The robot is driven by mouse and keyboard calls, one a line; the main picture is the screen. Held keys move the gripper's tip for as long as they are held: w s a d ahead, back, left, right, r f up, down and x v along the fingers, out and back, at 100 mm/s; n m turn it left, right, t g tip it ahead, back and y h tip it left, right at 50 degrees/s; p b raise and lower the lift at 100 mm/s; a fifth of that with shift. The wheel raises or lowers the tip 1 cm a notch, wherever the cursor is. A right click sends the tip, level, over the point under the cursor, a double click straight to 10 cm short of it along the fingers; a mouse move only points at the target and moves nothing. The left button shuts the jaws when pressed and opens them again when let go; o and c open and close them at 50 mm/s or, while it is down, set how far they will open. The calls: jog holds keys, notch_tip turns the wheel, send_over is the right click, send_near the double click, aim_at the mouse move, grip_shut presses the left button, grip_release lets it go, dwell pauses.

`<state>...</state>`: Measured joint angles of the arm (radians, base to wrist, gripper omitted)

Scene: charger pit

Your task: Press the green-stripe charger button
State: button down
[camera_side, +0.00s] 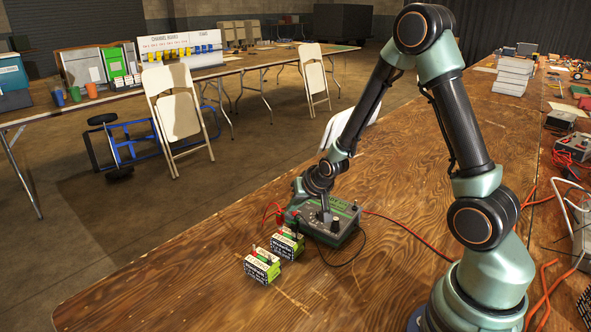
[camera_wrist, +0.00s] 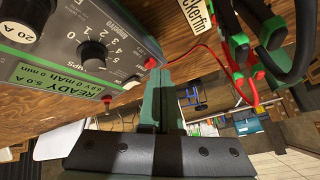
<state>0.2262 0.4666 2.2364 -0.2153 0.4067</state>
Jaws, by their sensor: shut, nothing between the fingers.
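The charger (camera_side: 328,226) is a dark grey-green box on the wooden table, with leads running from it. In the wrist view the charger (camera_wrist: 75,35) fills the upper left, showing a black dial, a green-edged display reading "READY 5.0 A" and small red parts along its near edge. I cannot tell which part is the green-stripe button. My gripper (camera_side: 324,212) points down at the charger's top in the side view, shut and empty. In the wrist view my gripper (camera_wrist: 164,80) has its green fingers together beside the charger's edge. Whether the tips touch the charger is unclear.
Two green-and-white battery packs, the nearer one (camera_side: 262,266) and another (camera_side: 288,243), stand left of the charger. Red and black leads (camera_side: 405,225) cross the table. Bare wood lies in front. A second table (camera_side: 567,200) with clutter is at the right.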

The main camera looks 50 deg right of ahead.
jog(key=shift+f, duration=0.35)
dwell(0.8)
jog(key=shift+r, duration=0.15)
jog(key=shift+a+r, duration=0.1)
jog(key=shift+r, duration=0.5)
jog(key=shift+a+r, duration=0.25)
jog(key=shift+r, duration=1)
jog(key=shift+a+r, duration=0.2)
jog(key=shift+r, duration=1.05)
jog(key=s+a+r+n+g+y, duration=0.1)
jog(key=s+a+r+n, duration=0.2)
jog(key=s+r, duration=0.4)
jog(key=s+a+r+n, duration=0.4)
jog(key=s+a+r, duration=0.2)
jog(key=s, duration=0.3)
jog(key=shift+r+g+y, duration=0.4)
jog(key=shift+r, duration=0.2)
